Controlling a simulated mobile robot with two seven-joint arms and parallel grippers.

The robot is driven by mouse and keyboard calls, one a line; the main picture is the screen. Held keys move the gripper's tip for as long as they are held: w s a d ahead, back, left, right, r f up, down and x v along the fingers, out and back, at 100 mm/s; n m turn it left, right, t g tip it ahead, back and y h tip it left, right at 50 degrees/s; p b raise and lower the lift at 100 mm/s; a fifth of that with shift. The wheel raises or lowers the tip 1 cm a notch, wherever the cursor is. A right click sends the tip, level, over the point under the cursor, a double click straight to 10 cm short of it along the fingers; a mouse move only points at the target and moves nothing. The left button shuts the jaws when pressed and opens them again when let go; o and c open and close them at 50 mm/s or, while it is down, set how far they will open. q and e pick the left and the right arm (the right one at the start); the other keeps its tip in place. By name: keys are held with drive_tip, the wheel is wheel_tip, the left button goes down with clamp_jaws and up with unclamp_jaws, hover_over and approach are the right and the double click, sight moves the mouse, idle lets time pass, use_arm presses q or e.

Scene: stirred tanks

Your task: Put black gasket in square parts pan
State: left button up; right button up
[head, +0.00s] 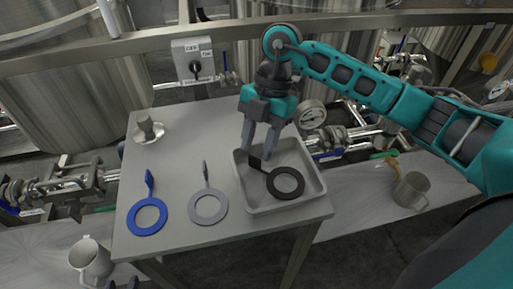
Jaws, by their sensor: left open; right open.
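The black gasket (285,194), a flat ring with an upright tab, lies in the square parts pan (316,176), a light grey tray at the table's right side. My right gripper (257,155) points down over the pan's back left part. Its fingers are open, with the gasket's tab (254,162) at the fingertips; whether they touch it is unclear. My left gripper (122,284) shows only as dark tips at the bottom edge, apart from the gaskets.
A blue gasket (148,228) and a grey gasket (208,218) lie on the table left of the pan. A small metal part (149,128) stands at the back left. Metal jugs (92,261) (411,190) stand beyond the table's sides. Pipes and tanks line the back.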

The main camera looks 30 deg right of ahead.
drive_tip(key=v, duration=1)
drive_tip(key=shift+p, duration=0.35)
drive_tip(key=shift+s+f, duration=0.1)
drive_tip(key=shift+f, duration=0.05)
